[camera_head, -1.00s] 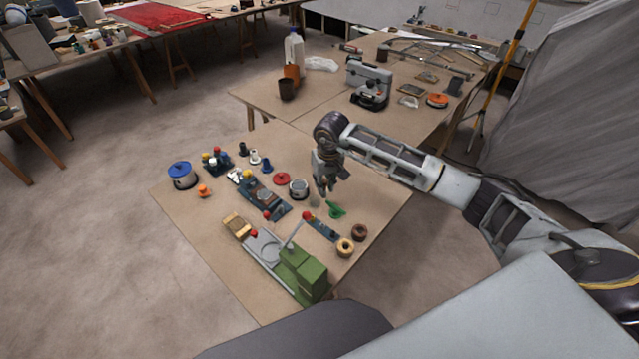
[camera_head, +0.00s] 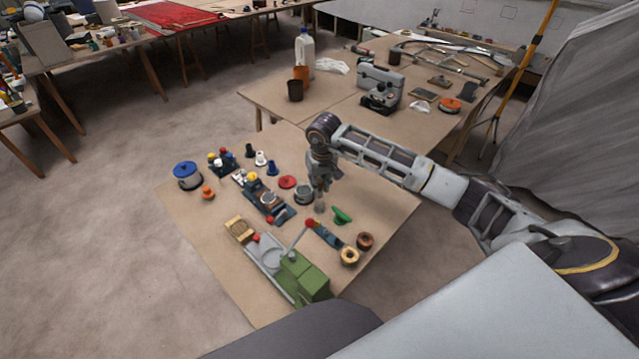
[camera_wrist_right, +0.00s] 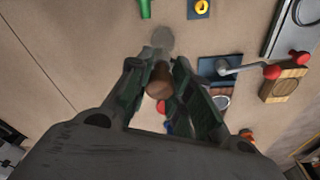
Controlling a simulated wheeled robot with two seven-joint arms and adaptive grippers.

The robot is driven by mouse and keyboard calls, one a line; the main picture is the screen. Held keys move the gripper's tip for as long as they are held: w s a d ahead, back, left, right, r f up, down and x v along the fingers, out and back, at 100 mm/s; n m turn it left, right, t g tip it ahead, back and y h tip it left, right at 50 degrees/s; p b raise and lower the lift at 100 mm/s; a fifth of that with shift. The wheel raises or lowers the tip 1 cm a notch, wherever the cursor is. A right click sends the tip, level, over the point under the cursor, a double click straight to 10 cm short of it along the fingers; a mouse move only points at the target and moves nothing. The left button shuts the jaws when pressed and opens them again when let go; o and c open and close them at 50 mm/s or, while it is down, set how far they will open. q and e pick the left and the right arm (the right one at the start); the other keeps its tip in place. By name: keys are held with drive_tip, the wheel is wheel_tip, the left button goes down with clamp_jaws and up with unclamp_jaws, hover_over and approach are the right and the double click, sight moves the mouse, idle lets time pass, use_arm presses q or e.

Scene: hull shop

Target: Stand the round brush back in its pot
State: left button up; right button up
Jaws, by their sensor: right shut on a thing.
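My right gripper (camera_head: 319,183) points down over the near table, close beside a small grey pot (camera_head: 303,194). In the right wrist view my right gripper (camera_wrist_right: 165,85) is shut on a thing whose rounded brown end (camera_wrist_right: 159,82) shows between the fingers. It looks like the round brush's handle, but the rest of it is hidden, and I cannot make out bristles. A dark brown cup (camera_head: 295,91) stands on the far table. I cannot tell for sure which vessel is the brush's pot. My left gripper is not in view.
The near table holds a green press (camera_head: 301,277), a blue lid pot (camera_head: 187,175), a red disc (camera_head: 287,182), a green piece (camera_head: 342,215) and a lever with a red ball (camera_head: 310,223). A grey round patch (camera_head: 320,208) lies just below the gripper.

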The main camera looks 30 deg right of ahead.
sight(320, 197)
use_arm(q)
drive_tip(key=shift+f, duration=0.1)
use_arm(e)
drive_tip(key=shift+f, duration=0.15)
drive_tip(key=shift+f+b, duration=0.55)
drive_tip(key=shift+f, duration=0.4)
drive_tip(key=shift+f+b, duration=0.55)
drive_tip(key=shift+f, duration=1.15)
use_arm(q)
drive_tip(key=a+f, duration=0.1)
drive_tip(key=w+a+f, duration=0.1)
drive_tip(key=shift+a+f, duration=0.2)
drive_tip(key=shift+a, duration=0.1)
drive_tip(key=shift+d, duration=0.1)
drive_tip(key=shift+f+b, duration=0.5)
drive_tip(key=shift+b, duration=0.2)
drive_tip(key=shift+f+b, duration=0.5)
use_arm(e)
drive_tip(key=shift+f, duration=0.6)
